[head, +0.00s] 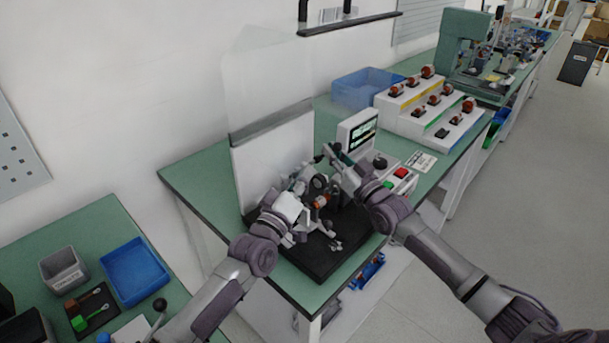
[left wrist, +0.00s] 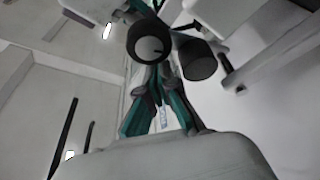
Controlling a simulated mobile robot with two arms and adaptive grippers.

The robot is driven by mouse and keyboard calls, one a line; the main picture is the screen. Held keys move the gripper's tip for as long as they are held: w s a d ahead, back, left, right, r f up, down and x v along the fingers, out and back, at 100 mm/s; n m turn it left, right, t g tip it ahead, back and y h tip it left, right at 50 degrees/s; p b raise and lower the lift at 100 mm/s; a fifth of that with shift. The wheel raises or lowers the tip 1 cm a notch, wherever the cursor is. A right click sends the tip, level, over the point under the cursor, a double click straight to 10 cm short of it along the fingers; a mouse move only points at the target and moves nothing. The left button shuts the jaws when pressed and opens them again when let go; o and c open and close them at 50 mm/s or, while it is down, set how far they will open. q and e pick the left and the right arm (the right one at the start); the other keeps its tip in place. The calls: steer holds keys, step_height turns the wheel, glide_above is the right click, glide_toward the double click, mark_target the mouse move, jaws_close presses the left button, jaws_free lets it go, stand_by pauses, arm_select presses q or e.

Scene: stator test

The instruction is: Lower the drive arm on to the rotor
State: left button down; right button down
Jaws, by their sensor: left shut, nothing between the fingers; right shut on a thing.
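The test station stands on a black base plate (head: 318,258) on the green bench. A small copper-orange part (head: 321,201), probably the rotor, shows between my two arms. A black wheel (head: 319,182), perhaps on the drive arm, sits just above it. In the left wrist view a black wheel (left wrist: 148,43) and a black cylinder (left wrist: 198,60) are close beyond my fingertips. My left gripper (left wrist: 158,85) is shut and empty; contact is unclear. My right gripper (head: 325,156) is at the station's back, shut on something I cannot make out.
A white panel (head: 275,158) with a clear sheet above stands behind the station. A control box with a screen (head: 363,133) and red and green buttons is to the right.

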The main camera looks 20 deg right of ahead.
arm_select(q)
steer(key=shift+s+d+f+m, duration=0.15)
steer(key=shift+s+f+m, duration=0.3)
steer(key=shift+f, duration=0.15)
arm_select(e)
steer(key=shift+r, duration=0.25)
steer(key=c, duration=1.2)
jaws_free()
steer(key=shift+d, duration=0.2)
arm_select(q)
steer(key=shift+d, duration=0.3)
arm_select(e)
steer(key=shift+d, duration=0.1)
arm_select(q)
steer(key=shift+s+r, duration=0.1)
steer(key=shift+r, duration=0.05)
arm_select(e)
steer(key=shift+s+f, duration=0.1)
steer(key=shift+s, duration=0.1)
arm_select(q)
steer(key=shift+a, duration=0.15)
